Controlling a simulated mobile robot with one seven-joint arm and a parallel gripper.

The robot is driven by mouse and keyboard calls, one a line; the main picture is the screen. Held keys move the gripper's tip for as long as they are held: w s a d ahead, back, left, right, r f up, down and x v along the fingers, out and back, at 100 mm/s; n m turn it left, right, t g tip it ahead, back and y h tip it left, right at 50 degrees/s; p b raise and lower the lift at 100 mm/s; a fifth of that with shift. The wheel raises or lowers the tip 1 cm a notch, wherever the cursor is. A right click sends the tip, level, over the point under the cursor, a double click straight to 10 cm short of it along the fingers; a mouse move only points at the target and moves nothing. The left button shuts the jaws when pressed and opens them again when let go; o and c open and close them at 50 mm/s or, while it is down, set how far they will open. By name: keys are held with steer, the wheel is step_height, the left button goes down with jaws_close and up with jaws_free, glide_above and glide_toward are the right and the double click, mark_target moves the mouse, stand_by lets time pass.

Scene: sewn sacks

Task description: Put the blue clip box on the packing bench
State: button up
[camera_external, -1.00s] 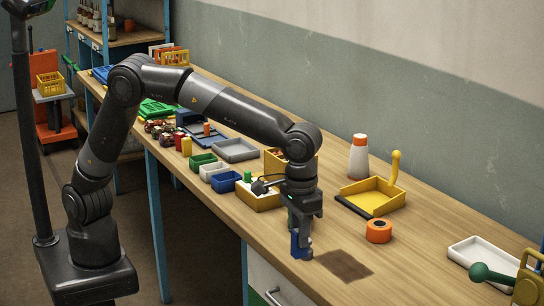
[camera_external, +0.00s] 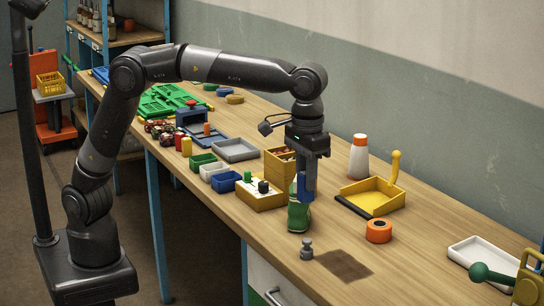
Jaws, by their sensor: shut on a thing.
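My gripper (camera_external: 308,168) points down over the packing bench (camera_external: 420,265), right of the yellow tray with knobs. It is shut on the blue clip box (camera_external: 308,189), a small upright blue block that hangs below the fingers. The box appears raised above the bench top. A green object (camera_external: 299,216) stands just below and in front of or behind it; I cannot tell whether they touch.
A small grey weight (camera_external: 306,250) stands near the front edge beside a dark brown patch (camera_external: 344,265). A yellow dustpan (camera_external: 373,194), an orange roll (camera_external: 379,231) and a white bottle (camera_external: 358,158) stand to the right. Small bins and a yellow knob box (camera_external: 262,199) crowd the left.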

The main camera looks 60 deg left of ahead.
steer(key=w+a+n, duration=0.2)
steer(key=w+a, duration=0.7)
steer(key=a, duration=0.2)
steer(key=w+a+n, duration=0.2)
steer(key=w+a, duration=0.1)
steer(key=a, duration=0.8)
steer(key=w+a+n, duration=0.2)
steer(key=w+a, duration=0.1)
steer(key=a, duration=0.9)
steer(key=w+a+n, duration=0.3)
steer(key=a, duration=0.8)
steer(key=s+a+n, duration=0.2)
steer(key=s+a, duration=0.2)
steer(key=a, duration=0.9)
steer(key=s+a+n, duration=0.3)
steer(key=s+a, duration=0.2)
steer(key=a, duration=0.9)
step_height(320, 180, down, 10)
steer(key=f, duration=0.1)
steer(key=a+f, duration=0.2)
steer(key=a, duration=0.1)
steer(key=a+f, duration=0.3)
steer(key=a, duration=0.1)
steer(key=a+f, duration=0.2)
steer(key=a, duration=0.2)
steer(key=shift+s+f, duration=0.2)
steer(key=shift+f, duration=1.85)
